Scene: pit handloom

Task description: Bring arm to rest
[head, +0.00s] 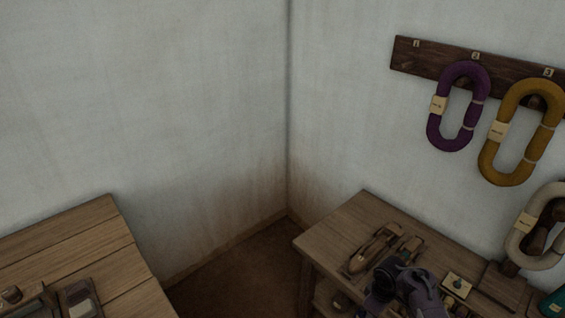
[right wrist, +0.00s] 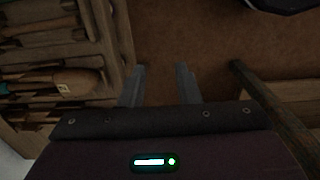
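My right gripper (right wrist: 160,72) shows in the right wrist view with its two grey fingers apart and nothing between them. Brown floor lies beyond the fingertips. In the head view, a dark purple-grey part of my right arm shows at the lower right, in front of a wooden side table (head: 345,222). Its fingers cannot be made out there. My left gripper is in neither view.
Wooden shuttles (head: 374,249) lie on the side table. A peg rail (head: 415,62) above holds a purple hank (head: 435,130) and a mustard hank (head: 488,160); a cream hank (head: 517,240) hangs lower. A plank table (head: 75,235) stands at left. Floor (head: 235,262) between is clear.

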